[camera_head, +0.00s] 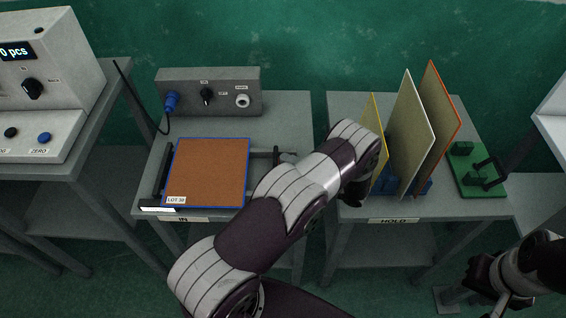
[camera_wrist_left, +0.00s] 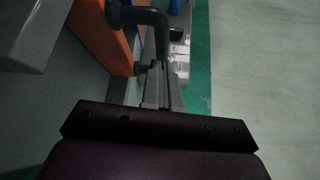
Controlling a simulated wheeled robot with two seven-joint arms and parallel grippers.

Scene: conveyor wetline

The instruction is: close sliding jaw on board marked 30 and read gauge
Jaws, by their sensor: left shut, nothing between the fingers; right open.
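The board marked LOT 30 (camera_head: 207,170), brown with a blue edge, lies flat on the IN table. A dark fixed jaw (camera_head: 161,178) runs along its left side. The dark sliding jaw (camera_head: 277,157) is on the right, apparently with a gap to the board; my left arm covers its near part. The left wrist view shows my left gripper (camera_wrist_left: 162,88), shut and empty, close to a black handle (camera_wrist_left: 150,16) and an orange surface (camera_wrist_left: 98,32). In the head view its fingertips are hidden by my arm. My right gripper (camera_head: 490,288) is open at the lower right, apart from the tables.
A grey box (camera_head: 209,92) with a knob and blue plug stands behind the board. The HOLD table (camera_head: 440,209) carries upright boards (camera_head: 411,130) and a green block with a black handle (camera_head: 478,168). A counter (camera_head: 40,80), its display partly cropped, stands left. No gauge reading is legible.

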